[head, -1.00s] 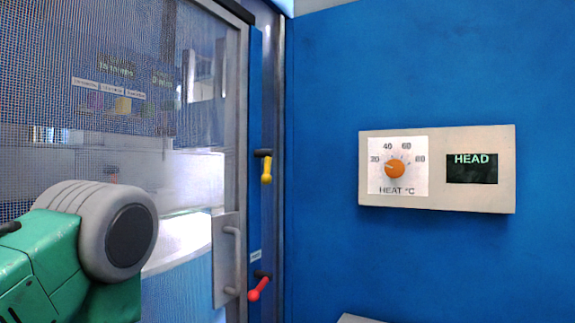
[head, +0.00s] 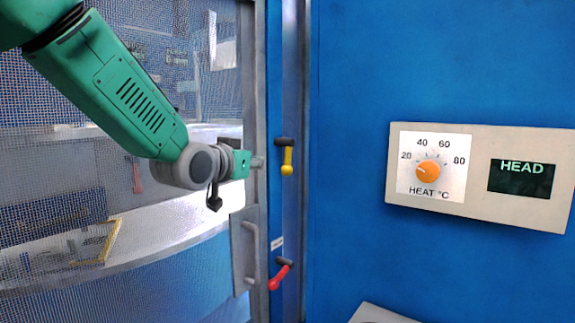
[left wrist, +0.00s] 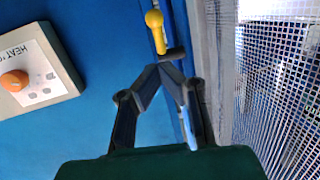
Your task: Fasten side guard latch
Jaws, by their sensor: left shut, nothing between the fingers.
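The side guard (head: 60,185) is a see-through mesh door with a grey frame at the left of the head view. On the blue post beside it is a yellow latch lever (head: 287,160), hanging straight down from a dark pivot. Lower down, a red lever (head: 279,277) tilts down to the left. My left gripper (head: 258,162) is shut and empty, just left of the yellow lever. In the left wrist view the shut fingertips (left wrist: 168,72) are close to the dark pivot of the yellow lever (left wrist: 155,33); I cannot tell if they touch. My right gripper is not in view.
A grey door handle (head: 249,252) stands out from the door frame below my left gripper. A control panel (head: 475,203) with an orange heat dial and a HEAD display is on the blue wall at the right. The wall between post and panel is clear.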

